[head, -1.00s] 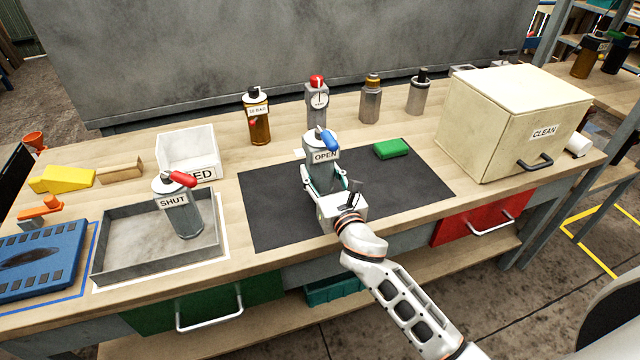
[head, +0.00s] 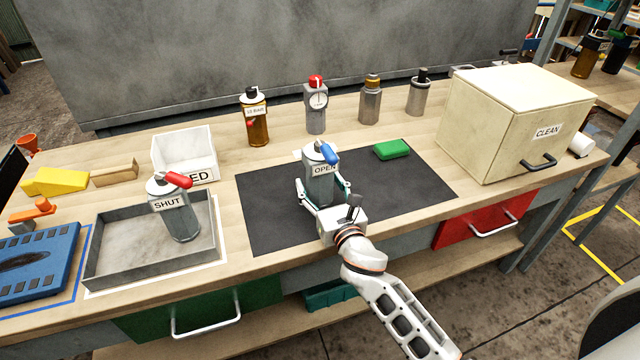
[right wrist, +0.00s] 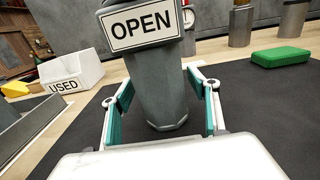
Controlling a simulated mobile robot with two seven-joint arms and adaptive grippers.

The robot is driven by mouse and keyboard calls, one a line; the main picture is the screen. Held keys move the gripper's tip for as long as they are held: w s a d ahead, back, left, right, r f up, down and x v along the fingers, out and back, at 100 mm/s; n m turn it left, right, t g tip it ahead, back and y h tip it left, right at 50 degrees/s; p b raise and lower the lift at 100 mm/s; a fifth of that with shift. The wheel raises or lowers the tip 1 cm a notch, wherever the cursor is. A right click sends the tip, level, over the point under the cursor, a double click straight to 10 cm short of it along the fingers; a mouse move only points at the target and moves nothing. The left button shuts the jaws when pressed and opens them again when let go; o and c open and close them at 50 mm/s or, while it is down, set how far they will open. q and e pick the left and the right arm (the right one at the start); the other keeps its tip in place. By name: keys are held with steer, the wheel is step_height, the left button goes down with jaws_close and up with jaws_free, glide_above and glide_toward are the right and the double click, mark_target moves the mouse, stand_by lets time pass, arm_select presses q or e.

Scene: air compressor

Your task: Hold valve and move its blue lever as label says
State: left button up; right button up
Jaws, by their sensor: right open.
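The valve (head: 322,185) is a grey bottle-shaped body standing upright on the dark mat (head: 270,215), with a label reading OPEN and a blue lever (head: 329,153) on top. The lever slants toward the lower right in the head view. My right gripper (head: 324,190) is open, with its fingers on either side of the valve's body. In the right wrist view the valve (right wrist: 160,85) stands between the two green-padded fingers, with a gap visible on the sides; its lever is out of that picture. My left gripper is not in view.
A second valve (head: 181,220) with a red lever and SHUT label stands in a grey tray (head: 115,270) at left. A white USED bin (head: 170,150), a green block (head: 392,149) and a CLEAN box (head: 490,130) stand around the mat. Several bottles line the back.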

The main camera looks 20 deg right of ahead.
steer(key=shift+r, duration=0.15)
steer(key=s, duration=1.2)
steer(key=shift+d, duration=0.2)
